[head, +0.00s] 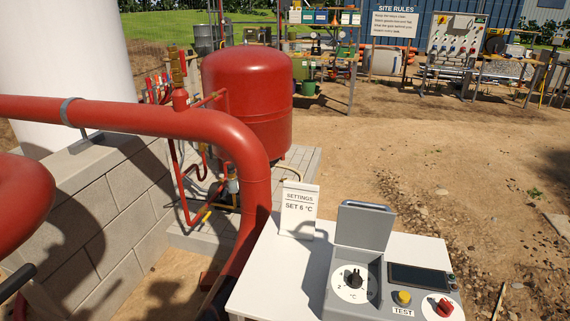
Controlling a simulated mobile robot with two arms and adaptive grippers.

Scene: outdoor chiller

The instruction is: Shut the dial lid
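The grey dial lid (364,226) stands open and upright at the back of a grey control box (372,305) on a white table. Under it the dial (353,283) is exposed, a white disc with a black knob and a °C mark. I cannot read clearly where the knob points. Neither of my grippers can be made out in the head view.
A dark display (418,276), yellow button (404,297) and red knob (445,307) sit right of the dial. A "SET 6 °C" card (299,209) stands behind left on the white table (272,276). A thick red pipe (235,135) passes left of the table.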

